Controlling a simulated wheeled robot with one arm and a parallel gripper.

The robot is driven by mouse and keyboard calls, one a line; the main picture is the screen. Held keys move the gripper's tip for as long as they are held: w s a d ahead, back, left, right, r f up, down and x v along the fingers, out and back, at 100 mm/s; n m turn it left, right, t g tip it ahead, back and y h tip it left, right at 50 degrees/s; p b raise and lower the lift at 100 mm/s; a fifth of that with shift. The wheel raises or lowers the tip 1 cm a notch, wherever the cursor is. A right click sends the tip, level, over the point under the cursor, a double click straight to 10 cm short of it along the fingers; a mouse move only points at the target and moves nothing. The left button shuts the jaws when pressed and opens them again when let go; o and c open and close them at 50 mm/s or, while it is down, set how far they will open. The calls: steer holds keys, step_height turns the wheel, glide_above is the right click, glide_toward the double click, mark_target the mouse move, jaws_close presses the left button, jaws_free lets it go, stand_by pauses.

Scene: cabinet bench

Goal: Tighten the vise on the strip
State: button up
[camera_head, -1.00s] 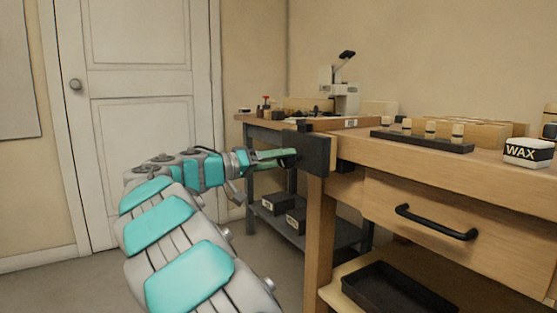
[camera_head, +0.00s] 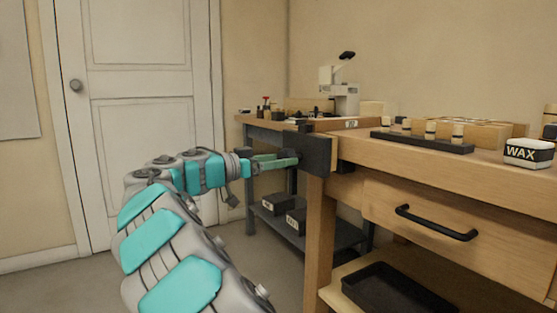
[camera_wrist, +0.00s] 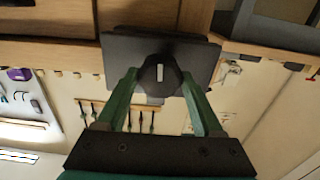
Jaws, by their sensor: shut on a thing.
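The vise (camera_head: 318,153) is a dark plate on the left end of the wooden bench, with a second dark jaw part just behind it. In the wrist view the vise plate (camera_wrist: 115,55) faces me, with a dark many-sided knob (camera_wrist: 160,90) bearing a pale mark at its middle. My gripper (camera_head: 294,162) reaches the plate from the left. Its green fingers (camera_wrist: 160,75) are shut on the knob, one on each side. In the head view my fingers and the plate hide the knob. I cannot make out the strip in either view.
A drawer with a black handle (camera_head: 437,224) is under the bench top. A WAX box (camera_head: 528,152) and a dark peg rack (camera_head: 422,142) stand on top. A black tray (camera_head: 385,290) lies on the shelf below. A grey side table (camera_head: 262,133) stands behind. Floor at left is clear.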

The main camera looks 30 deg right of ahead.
steer(key=shift+m, duration=0.3)
steer(key=m, duration=0.3)
steer(key=shift+m, duration=0.4)
steer(key=o, duration=1.2)
steer(key=shift+s+a, duration=0.1)
steer(key=shift+a, duration=3.4)
